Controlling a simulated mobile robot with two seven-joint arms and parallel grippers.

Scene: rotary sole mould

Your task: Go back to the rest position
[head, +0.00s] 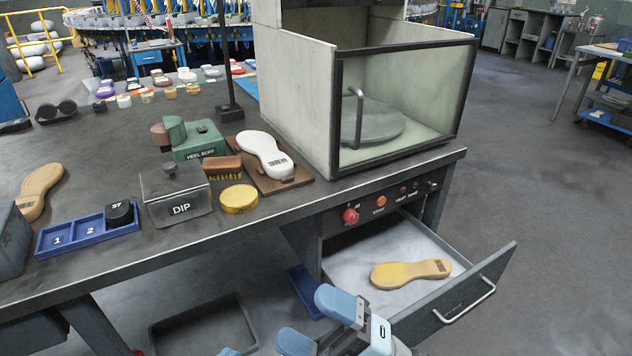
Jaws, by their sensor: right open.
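My right gripper (317,322) shows at the bottom edge, its two blue fingers apart with nothing between them. It is in front of the open drawer (345,277), left of its front panel. A tan sole (411,273) lies flat in the drawer, apart from the gripper. My left gripper cannot be made out; only a small blue patch shows at the bottom edge, and I cannot tell what it is.
The glass-fronted chamber (420,105) stands on the bench, its front closed. A white sole (264,153), DIP box (176,197), brush (221,168) and blue tray (75,238) are on the bench. The drawer sticks out at right. A dark bin (205,331) is below the bench.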

